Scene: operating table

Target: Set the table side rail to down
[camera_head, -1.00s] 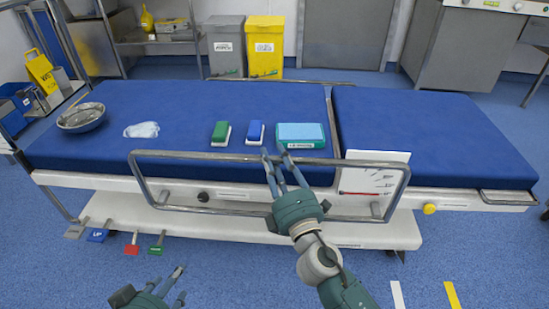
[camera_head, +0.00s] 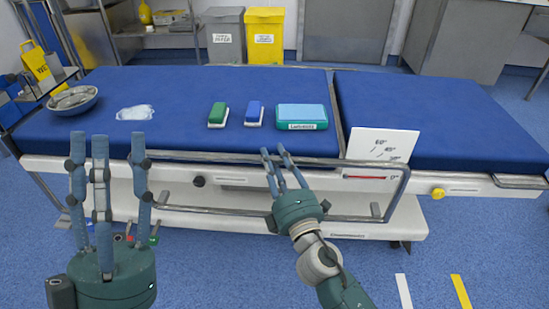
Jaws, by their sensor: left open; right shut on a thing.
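The side rail (camera_head: 225,158) is a grey metal loop along the near long side of the blue operating table (camera_head: 440,121). Its top bar runs level with the lower part of the mattress side. Its lower bar (camera_head: 200,211) crosses the white lower frame. My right gripper (camera_head: 275,152) reaches up from the front and is shut on the top bar near its middle; its fingers hide part of the bar. My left gripper (camera_head: 104,140) is open and empty, fingers pointing up, in front of the rail's left end, which it partly hides.
On the table lie a metal bowl (camera_head: 73,101), a white cloth (camera_head: 135,113), a green brush (camera_head: 218,115), a blue brush (camera_head: 254,114) and a teal box (camera_head: 301,117). A white angle card (camera_head: 382,145) stands by the rail's right.

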